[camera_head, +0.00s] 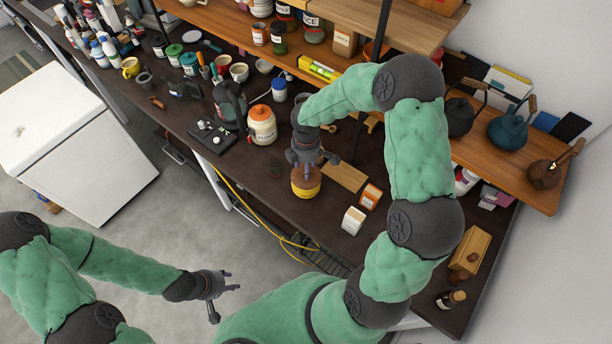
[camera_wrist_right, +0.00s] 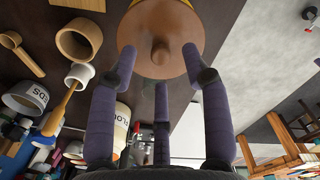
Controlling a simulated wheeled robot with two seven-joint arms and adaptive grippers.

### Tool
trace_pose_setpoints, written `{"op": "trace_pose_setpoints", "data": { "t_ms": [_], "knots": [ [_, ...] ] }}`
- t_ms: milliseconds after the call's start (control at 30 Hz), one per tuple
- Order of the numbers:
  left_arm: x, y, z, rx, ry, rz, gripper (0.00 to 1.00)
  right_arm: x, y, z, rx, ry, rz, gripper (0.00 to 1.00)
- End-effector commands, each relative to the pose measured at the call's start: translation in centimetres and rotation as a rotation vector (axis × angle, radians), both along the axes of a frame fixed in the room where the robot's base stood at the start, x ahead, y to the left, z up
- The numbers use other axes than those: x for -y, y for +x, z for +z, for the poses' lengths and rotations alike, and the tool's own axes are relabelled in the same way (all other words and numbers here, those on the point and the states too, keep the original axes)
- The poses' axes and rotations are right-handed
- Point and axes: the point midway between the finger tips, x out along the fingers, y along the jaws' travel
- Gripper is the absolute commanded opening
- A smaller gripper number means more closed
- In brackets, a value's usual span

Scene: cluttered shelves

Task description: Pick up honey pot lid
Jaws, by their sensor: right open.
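The honey pot (camera_head: 306,191) is a round yellow and brown pot standing near the front edge of the dark counter. Its brown lid (camera_head: 303,180) is on top, partly hidden by my right gripper in the head view. In the right wrist view the lid (camera_wrist_right: 160,38) is a brown disc with a small round knob at its middle. My right gripper (camera_head: 306,164) is open just above the lid. Its purple fingers (camera_wrist_right: 160,72) are spread around the knob, with nothing held between them. My left gripper (camera_head: 220,293) is open and empty, over the floor away from the counter.
A flour jar (camera_head: 262,127) with an orange lid stands left of the pot. A wooden board (camera_head: 345,177) and a white box (camera_head: 352,220) are to its right. A wooden shelf (camera_head: 420,36) with several jars overhangs the counter. Three kettles stand at the right.

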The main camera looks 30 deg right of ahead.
Motion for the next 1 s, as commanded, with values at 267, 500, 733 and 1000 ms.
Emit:
{"op": "trace_pose_setpoints", "data": {
  "t_ms": [267, 500, 733, 1000],
  "knots": [
    [0.0, 0.0, -0.3, 0.0, 0.0, 0.0, 0.4, -0.1, -0.1, -2.7, 0.0, 0.002, -0.001, 0.48],
    [0.0, 0.0, -0.3, 0.0, 0.0, 0.0, 0.4, -0.1, -0.1, -2.6, 0.0, 0.002, 0.0, 0.23],
    [0.0, 0.0, -0.3, 0.0, 0.0, 0.0, 0.4, -0.1, -0.1, -2.6, 0.0, 0.002, 0.0, 0.0],
    [0.0, 0.0, -0.3, 0.0, 0.0, 0.0, 0.4, -0.1, -0.1, -2.5, 0.001, 0.002, 0.0, 0.0]
  ]
}}
